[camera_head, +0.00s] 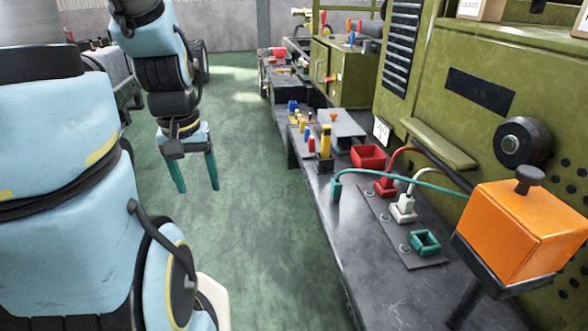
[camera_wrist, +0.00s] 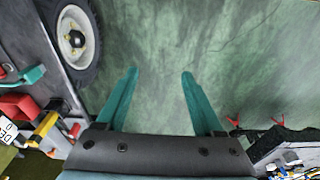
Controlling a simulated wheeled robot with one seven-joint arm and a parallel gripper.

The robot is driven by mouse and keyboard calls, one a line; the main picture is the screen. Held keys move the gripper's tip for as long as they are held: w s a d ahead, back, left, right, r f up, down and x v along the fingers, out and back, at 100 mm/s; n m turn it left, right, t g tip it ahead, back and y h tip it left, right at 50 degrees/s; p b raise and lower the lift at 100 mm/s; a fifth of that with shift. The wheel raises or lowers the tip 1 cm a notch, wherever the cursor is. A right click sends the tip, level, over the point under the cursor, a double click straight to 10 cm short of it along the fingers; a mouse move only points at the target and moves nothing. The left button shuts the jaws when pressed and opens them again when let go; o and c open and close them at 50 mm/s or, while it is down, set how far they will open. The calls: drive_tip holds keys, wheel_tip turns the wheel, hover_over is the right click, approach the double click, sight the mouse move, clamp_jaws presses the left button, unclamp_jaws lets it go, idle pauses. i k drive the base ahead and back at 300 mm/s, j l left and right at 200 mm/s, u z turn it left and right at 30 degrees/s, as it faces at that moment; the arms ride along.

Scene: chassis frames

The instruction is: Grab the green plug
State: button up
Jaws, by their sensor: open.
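The green plug (camera_head: 335,188) stands near the left edge of the dark bench, with a teal cable running right from it. A teal piece at the left edge of the wrist view looks like the same plug (camera_wrist: 30,76). A green open socket (camera_head: 425,243) sits on a plate nearer on the bench. My gripper (camera_head: 197,190) is open and empty above the green floor, left of the bench and well apart from the plug. In the wrist view both teal fingers (camera_wrist: 160,72) are spread with only floor between them.
Beside the plug are a red plug (camera_head: 385,186), a white plug (camera_head: 404,209), a red box (camera_head: 368,157) and a yellow-handled item (camera_head: 326,143). An orange box (camera_head: 522,232) stands at the front right. A wheel (camera_wrist: 78,40) shows in the wrist view. Floor left of the bench is clear.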

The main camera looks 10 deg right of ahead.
sight(336, 185)
drive_tip(key=i+j+z, duration=0.1)
drive_tip(key=i+j, duration=0.15)
drive_tip(key=i+j+z, duration=0.1)
drive_tip(key=j, duration=0.3)
drive_tip(key=i+j, duration=0.3)
drive_tip(key=i+z, duration=0.1)
drive_tip(key=z, duration=0.8)
drive_tip(key=i+j+z, duration=0.1)
drive_tip(key=z, duration=0.35)
drive_tip(key=i+j, duration=0.2)
drive_tip(key=j, duration=0.15)
